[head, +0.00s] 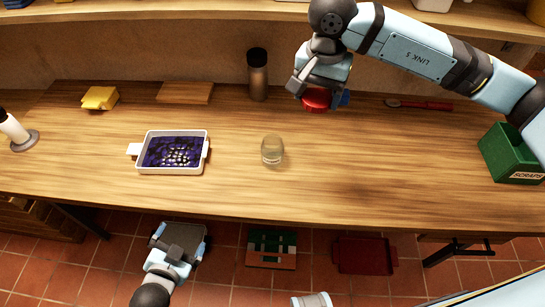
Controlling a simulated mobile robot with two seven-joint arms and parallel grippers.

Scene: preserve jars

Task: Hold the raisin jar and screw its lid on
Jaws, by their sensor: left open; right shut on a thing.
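A small glass jar (272,150) stands upright and open on the middle of the wooden table, looking pale and yellowish; its contents are hard to make out. My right gripper (321,93) is shut on a red lid (316,101) and holds it up behind and to the right of the jar, apart from it. My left gripper (180,236) is open and empty, low in front of the table's front edge, to the left of the jar.
A white tray (143,164) with dark purple contents sits left of the jar. A green scraps bin (510,155) is at right.

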